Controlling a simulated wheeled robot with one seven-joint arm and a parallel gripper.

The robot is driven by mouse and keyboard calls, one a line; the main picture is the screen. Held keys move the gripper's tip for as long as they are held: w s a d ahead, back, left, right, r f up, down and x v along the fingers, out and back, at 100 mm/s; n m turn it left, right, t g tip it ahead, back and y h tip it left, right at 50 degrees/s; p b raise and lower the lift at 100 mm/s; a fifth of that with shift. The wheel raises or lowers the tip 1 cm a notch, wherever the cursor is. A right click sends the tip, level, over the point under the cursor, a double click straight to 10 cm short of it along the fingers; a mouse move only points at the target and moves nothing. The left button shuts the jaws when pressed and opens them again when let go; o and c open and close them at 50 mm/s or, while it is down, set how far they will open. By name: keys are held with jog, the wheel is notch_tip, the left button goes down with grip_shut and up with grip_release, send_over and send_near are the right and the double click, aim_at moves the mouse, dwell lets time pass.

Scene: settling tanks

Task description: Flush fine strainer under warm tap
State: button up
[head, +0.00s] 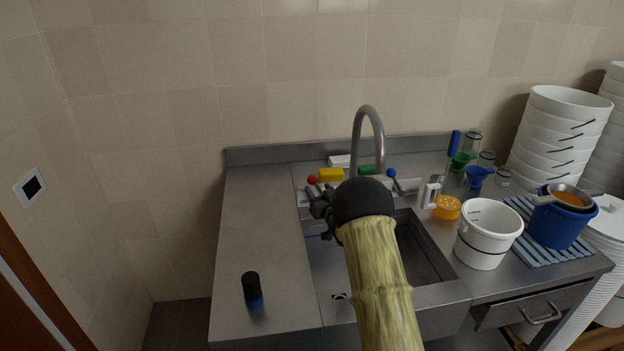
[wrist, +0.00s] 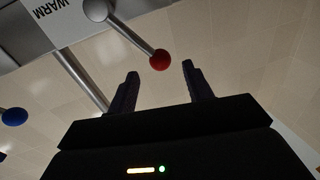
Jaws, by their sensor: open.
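A steel sink (head: 425,262) has a curved grey tap spout (head: 380,128) behind it. A lever with a red ball (head: 311,180) is at left and one with a blue ball (head: 391,173) at right. In the wrist view the red ball (wrist: 160,60) appears between my open fingertips, with gaps on both sides, near a WARM label (wrist: 50,12). My gripper (head: 317,200) is open and empty by the red lever, its jaws partly hidden by my arm. A metal strainer (head: 572,197), orange inside, rests on a blue bucket (head: 556,228) at right.
A white bucket (head: 486,236) stands right of the sink, near an orange perforated cup (head: 447,208). Stacked white buckets (head: 560,130) fill the back right. A dark blue-based bottle (head: 252,288) stands on the left counter, otherwise clear.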

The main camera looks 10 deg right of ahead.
aim_at(315, 183)
jog(key=shift+w+a+p, duration=0.2)
jog(key=shift+w, duration=0.9)
jog(key=shift+w+a+p, duration=0.2)
jog(key=shift+w+a, duration=0.05)
jog(key=shift+w, duration=0.8)
jog(key=shift+w+a+p, duration=0.2)
jog(key=shift+w, duration=0.9)
grip_shut()
jog(key=shift+d, duration=0.1)
